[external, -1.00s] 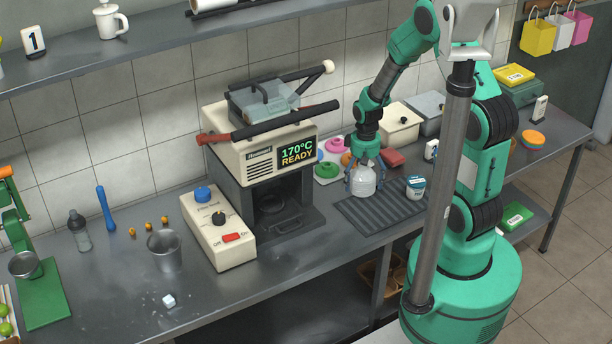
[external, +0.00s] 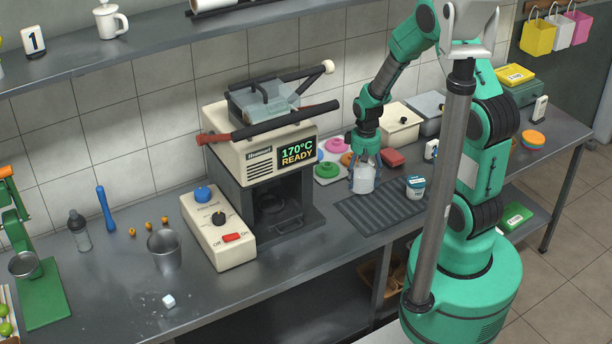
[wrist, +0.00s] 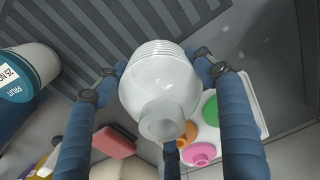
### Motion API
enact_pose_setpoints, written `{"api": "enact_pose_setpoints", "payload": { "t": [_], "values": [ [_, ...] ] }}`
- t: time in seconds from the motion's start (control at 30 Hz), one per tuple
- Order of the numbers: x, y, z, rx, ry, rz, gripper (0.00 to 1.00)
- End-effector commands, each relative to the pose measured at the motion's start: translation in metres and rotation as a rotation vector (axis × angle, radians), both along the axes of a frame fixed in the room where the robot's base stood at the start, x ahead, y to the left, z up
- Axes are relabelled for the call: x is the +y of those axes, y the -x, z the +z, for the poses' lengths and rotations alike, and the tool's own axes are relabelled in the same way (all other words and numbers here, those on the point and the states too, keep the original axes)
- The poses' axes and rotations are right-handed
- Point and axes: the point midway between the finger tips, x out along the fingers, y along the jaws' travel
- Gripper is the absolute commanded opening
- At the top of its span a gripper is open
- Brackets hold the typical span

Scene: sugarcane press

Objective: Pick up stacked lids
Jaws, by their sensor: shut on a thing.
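The stacked lids are a whitish, see-through domed stack with a ridged rim in the wrist view (wrist: 160,92). They also show in the external view (external: 364,180) at the back left of the dark ribbed mat (external: 382,213). My gripper (external: 363,174) is around them from above. In the wrist view my gripper (wrist: 158,66) has blue fingers pressed against both sides of the stack, and a third finger shows partly behind the dome. I cannot tell how far the lids are above the surface.
A white tub with a blue label (external: 415,187) stands right of the lids. A red block (external: 391,158) and a pale board with coloured round pieces (external: 328,171) lie behind. The press (external: 262,150) stands to the left. The mat is mostly clear.

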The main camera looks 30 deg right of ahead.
Motion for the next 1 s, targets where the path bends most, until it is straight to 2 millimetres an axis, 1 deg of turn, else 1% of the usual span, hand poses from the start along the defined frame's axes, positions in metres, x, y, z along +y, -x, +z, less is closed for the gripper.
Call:
{"api": "enact_pose_setpoints", "payload": {
  "t": [0.03, 0.17, 0.37, 0.6, 0.8, 0.9, 1.0],
  "values": [
    [0.0, -0.001, 0.008, -0.002, 0.0, 0.0, 0.43],
    [0.0, -0.001, 0.026, -0.002, 0.0, 0.0, 0.43],
    [0.001, 0.035, 0.029, -0.001, 0.0, 0.0, 0.43],
    [0.002, 0.085, 0.034, 0.0, 0.0, 0.0, 0.43],
    [0.003, 0.123, 0.037, 0.0, 0.0, 0.0, 0.43],
    [0.004, 0.137, 0.037, 0.0, 0.0, 0.0, 0.43],
    [0.004, 0.148, 0.038, -0.001, 0.0, 0.0, 0.43]
  ]
}}
